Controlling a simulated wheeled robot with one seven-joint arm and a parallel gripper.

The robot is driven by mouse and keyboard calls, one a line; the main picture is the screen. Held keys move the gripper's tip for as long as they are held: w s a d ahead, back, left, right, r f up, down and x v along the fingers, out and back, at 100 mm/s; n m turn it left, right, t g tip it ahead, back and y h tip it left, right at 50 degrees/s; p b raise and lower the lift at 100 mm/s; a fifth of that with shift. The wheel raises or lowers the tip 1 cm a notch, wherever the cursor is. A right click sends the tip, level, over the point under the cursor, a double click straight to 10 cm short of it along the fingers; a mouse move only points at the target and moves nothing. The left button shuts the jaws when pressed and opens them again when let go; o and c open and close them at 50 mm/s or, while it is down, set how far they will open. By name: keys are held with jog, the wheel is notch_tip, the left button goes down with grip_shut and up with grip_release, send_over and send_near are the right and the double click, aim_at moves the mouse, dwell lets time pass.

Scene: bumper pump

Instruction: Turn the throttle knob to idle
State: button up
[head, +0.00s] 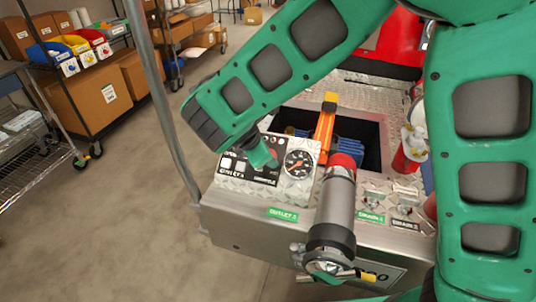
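The control panel (300,185) is a sloped metal box on top of the bumper pump, in the middle of the head view. It carries a round black pressure gauge (299,163) at its right and pale square switches (226,163) at its left. A throttle label (265,181) shows near the panel's lower middle. My gripper (268,164) reaches down to the panel just left of the gauge, above that label. The throttle knob itself is not clearly visible; my gripper and wrist cover that spot. I cannot tell whether the fingers are closed or touching a knob.
A grey pipe (337,205) with a red end stands right of the panel. Behind are an orange handle (325,130) and a dark open bay with blue hose (350,150). A grey upright pole (160,100) and shelves with boxes (75,100) stand left. The floor between is clear.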

dwell(0.3)
jog(key=o, duration=1.1)
jog(key=shift+c, duration=0.2)
jog(key=v, duration=1)
jog(key=shift+s+r, duration=0.15)
jog(key=shift+r, duration=0.15)
